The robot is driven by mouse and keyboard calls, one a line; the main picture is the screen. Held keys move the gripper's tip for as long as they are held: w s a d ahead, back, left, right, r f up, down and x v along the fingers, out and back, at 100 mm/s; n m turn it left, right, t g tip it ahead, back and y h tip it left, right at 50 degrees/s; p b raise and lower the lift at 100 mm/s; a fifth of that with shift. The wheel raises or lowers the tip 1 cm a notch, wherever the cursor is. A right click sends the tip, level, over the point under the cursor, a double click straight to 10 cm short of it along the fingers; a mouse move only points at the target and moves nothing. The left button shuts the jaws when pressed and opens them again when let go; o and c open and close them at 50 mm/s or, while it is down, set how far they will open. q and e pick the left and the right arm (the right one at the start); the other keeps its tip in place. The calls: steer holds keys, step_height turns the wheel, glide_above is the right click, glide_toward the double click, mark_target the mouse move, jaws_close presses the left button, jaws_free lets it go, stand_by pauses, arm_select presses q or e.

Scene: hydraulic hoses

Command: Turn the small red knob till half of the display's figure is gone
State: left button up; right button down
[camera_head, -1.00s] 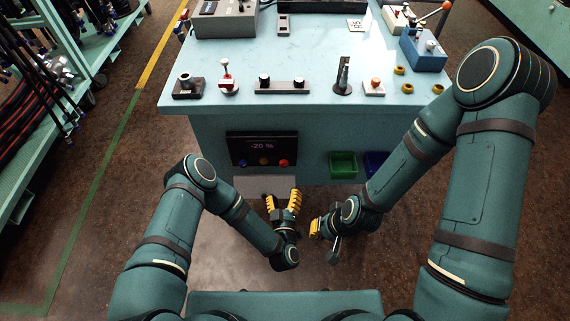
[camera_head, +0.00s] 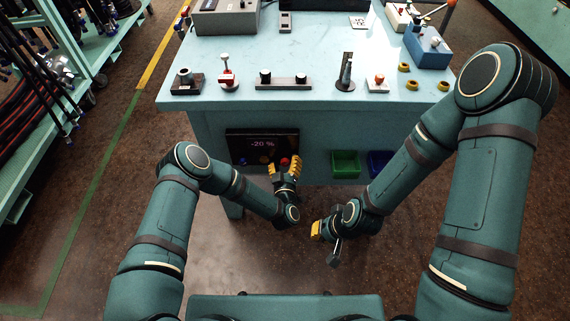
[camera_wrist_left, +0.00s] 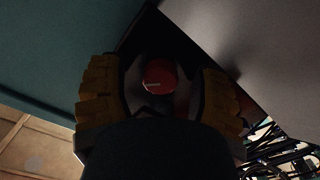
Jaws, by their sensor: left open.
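The small red knob (camera_head: 284,162) sits at the right of a dark panel (camera_head: 236,150) on the bench's front. The panel's display (camera_head: 262,143) reads "-20 %". My left gripper (camera_head: 284,165) is in front of the panel's right part with yellow fingers open. In the left wrist view the red knob (camera_wrist_left: 159,76) lies between the two spread fingers (camera_wrist_left: 160,95), with space on both sides. My right gripper (camera_head: 316,230) is lower and to the right, away from the panel. Whether its fingers are open or shut is hard to tell.
A blue knob (camera_head: 242,161) and an orange knob (camera_head: 264,160) share the panel. A green bin (camera_head: 346,170) and a blue bin (camera_head: 379,170) are to its right. The bench top (camera_head: 300,50) carries several fittings. A hose rack (camera_head: 90,50) stands at far left.

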arm_select(q)
jaws_close()
steer(key=shift+m, duration=0.4)
steer(key=m+p, duration=0.1)
steer(key=m, duration=0.3)
steer(key=shift+d+r+m, duration=0.1)
steer(key=shift+m, duration=0.2)
steer(key=m, duration=0.6)
steer(key=shift+m, duration=0.3)
